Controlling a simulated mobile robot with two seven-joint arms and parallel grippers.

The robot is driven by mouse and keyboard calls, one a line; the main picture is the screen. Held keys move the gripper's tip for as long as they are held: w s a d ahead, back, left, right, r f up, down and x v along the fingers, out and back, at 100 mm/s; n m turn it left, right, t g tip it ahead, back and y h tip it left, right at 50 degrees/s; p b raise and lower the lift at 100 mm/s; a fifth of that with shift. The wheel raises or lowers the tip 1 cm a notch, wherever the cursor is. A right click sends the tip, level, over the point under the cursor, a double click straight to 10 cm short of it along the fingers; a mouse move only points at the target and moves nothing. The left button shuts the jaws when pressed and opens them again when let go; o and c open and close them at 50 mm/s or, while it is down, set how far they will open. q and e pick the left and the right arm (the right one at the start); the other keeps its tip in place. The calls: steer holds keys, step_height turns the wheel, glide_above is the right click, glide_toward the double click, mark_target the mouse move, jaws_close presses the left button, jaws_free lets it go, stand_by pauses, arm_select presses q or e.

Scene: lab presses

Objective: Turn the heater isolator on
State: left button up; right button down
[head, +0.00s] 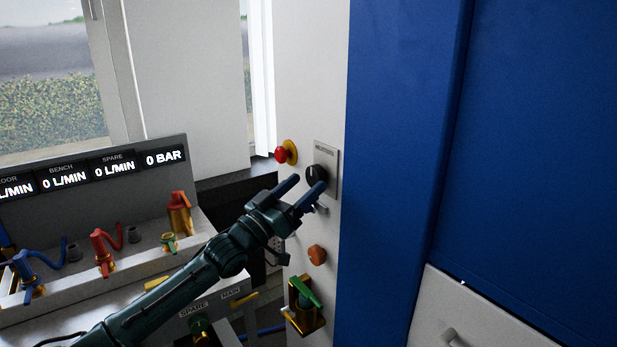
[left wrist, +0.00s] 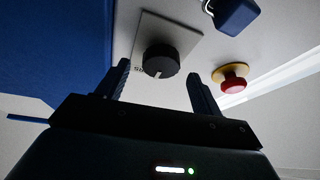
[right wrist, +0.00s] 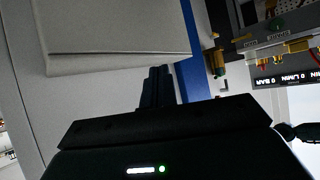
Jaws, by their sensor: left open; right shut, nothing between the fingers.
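The heater isolator is a round black knob (head: 316,175) on a light grey plate (head: 331,160) on the white panel. In the left wrist view the knob (left wrist: 160,61) sits between and beyond the fingertips, with a pale pointer mark at its lower edge. My left gripper (head: 301,188) is open, its blue fingers pointing at the knob from the left and below. I cannot tell whether the fingers touch it. My right gripper (right wrist: 158,70) is shut and empty, in front of a pale grey surface, and is not seen in the head view.
A red emergency button (head: 282,155) on a yellow base sits left of the knob. Below are an orange knob (head: 317,254) and a green-handled valve (head: 306,291). A bench with red and blue valves stands left. A large blue panel (head: 400,150) is on the right.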

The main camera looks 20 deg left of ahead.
arm_select(q)
steer(key=shift+x, duration=1.2)
steer(key=shift+c, duration=0.5)
steer(key=c, duration=0.9)
